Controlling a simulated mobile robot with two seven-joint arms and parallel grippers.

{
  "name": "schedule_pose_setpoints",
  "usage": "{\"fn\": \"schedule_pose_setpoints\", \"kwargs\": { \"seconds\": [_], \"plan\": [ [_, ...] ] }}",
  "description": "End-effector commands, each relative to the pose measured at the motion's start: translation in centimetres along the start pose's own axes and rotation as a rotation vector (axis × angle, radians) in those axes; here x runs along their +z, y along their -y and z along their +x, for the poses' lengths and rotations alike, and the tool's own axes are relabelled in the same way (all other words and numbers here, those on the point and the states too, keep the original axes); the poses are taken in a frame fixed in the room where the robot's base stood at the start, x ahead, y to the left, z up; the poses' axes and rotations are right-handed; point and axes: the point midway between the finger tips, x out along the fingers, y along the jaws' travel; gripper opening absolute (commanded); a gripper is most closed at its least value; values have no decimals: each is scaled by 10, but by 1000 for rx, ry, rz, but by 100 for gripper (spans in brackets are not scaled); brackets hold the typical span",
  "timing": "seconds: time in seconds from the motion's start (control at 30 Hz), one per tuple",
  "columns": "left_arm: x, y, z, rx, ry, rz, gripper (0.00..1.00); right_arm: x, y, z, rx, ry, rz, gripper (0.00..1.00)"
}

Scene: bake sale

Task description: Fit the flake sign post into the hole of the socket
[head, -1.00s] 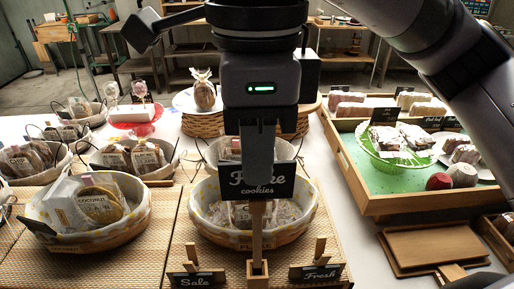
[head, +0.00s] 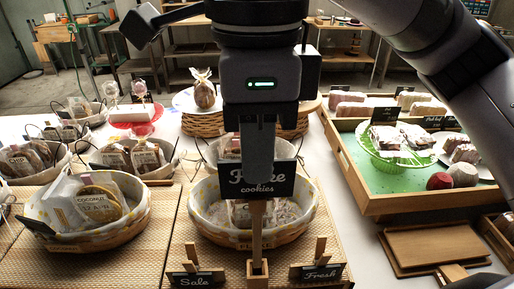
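The flake sign is a black board (head: 272,185) reading "Flake cookies" on a light wooden post (head: 257,228). It stands upright in front of the Flake basket (head: 299,222). The post's lower end meets the small wooden socket (head: 257,269) at the front; I cannot tell how deep it sits. My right gripper (head: 258,178) comes down over the middle of the board, its fingers pointing down along the post's top. The fingers look close together with the sign between them. A second gripper is not clearly visible.
Small signs reading "Sale" (head: 197,278) and "Fresh" (head: 322,271) stand on either side of the socket. A coconut cookie basket (head: 118,236) is at left. A wooden tray of cakes (head: 373,205) is at right. My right arm crosses the upper right.

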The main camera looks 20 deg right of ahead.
Motion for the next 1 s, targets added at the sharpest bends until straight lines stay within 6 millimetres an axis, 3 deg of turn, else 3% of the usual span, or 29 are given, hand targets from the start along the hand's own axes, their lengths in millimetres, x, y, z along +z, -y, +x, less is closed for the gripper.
{"fn": "schedule_pose_setpoints", "kwargs": {
  "seconds": [1.0],
  "plan": [
    [4,0,3,0,-2,2,43,0,0,5,0,0,0,0]
  ]
}}
